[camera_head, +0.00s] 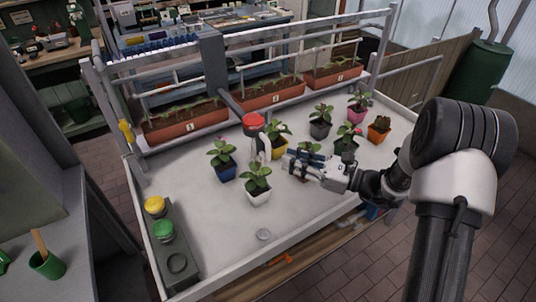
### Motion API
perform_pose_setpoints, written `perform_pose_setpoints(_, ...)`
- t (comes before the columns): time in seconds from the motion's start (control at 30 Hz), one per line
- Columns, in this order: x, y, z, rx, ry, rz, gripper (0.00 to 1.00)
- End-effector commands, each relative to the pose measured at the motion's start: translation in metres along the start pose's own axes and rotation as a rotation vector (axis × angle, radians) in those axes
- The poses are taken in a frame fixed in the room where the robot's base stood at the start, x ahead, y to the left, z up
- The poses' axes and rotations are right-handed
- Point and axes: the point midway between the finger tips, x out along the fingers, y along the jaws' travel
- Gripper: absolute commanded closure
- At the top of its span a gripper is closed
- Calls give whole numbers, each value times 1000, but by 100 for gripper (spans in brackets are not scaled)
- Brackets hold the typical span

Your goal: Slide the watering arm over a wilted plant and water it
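The watering arm has a red round head (254,121) on a grey beam, with a pale nozzle hanging below it. It stands over the table between the blue-potted plant (225,172) and the yellow-potted plant (276,152). A white-potted plant (258,196) is in front of it. My gripper (289,164) reaches in from the right, low over the table, just right of the nozzle and apart from it. Its fingers look spread, with nothing clearly between them. It partly covers the table behind. No plant is clearly wilted at this size.
Dark (320,132), pink (357,116) and orange (379,137) pots stand at the right. A grey box with a yellow button (155,205) and a green button (164,230) is at front left. Brown planters (186,123) line the back. The table's front middle is mostly clear.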

Motion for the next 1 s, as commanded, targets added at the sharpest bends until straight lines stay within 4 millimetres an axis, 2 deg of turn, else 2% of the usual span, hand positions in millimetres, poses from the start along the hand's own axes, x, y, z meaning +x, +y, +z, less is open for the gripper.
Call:
perform_pose_setpoints(0.03,13,1,-2,-2,1,5,79)
perform_pose_setpoints(0.2,46,1,-1,-3,1,4,79)
perform_pose_setpoints(0.4,71,0,-1,-1,1,1,79)
perform_pose_setpoints(0.53,78,0,0,-1,0,1,79)
perform_pose_setpoints(0.8,79,0,0,-1,0,-1,79)
perform_pose_setpoints(1.0,79,0,0,-1,0,0,92)
